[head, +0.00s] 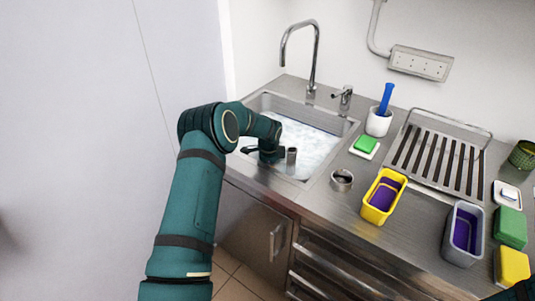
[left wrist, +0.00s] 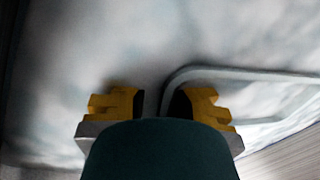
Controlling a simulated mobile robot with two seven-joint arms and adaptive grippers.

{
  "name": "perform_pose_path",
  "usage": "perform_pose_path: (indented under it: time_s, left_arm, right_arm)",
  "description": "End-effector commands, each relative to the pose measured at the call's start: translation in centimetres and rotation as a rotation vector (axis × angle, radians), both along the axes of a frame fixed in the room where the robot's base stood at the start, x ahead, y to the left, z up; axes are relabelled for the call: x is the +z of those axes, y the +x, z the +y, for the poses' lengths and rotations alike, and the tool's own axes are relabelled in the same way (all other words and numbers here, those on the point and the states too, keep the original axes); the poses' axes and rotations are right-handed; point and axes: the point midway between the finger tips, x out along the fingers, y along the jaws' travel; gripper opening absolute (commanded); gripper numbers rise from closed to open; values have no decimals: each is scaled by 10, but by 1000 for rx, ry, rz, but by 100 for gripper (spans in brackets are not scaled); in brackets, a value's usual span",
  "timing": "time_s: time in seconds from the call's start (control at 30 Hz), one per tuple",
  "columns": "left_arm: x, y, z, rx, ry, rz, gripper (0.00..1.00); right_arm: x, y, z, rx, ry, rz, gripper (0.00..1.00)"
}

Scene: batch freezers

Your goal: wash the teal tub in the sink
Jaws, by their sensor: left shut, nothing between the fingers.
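The sink (head: 258,103) holds pale, foamy water. A rounded, grey-teal rim (left wrist: 215,72) shows just beyond the right finger in cloudy water. It looks like the teal tub, but I cannot tell for sure or whether a finger touches it. No teal tub shows in the head view. My right gripper is out of view.
A steel cup (head: 342,180), a yellow tub (head: 369,212), a grey tub (head: 451,246) and a green sponge (head: 366,144) are on the counter, right of the sink. A tall faucet (head: 316,50) rises behind it.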

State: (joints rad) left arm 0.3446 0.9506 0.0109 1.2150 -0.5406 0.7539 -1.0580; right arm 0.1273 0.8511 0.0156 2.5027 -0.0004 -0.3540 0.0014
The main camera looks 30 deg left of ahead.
Motion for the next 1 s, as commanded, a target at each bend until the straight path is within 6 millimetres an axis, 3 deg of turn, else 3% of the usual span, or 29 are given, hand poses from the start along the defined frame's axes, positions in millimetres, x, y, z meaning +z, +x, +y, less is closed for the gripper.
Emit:
perform_pose_path:
  time_s: [0.5,1.0]
  left_arm:
    - [0,0,29,0,-1,0,0]
    - [0,0,5,-2,0,0,0]
  right_arm:
    - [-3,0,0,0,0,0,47]
    - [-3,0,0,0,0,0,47]
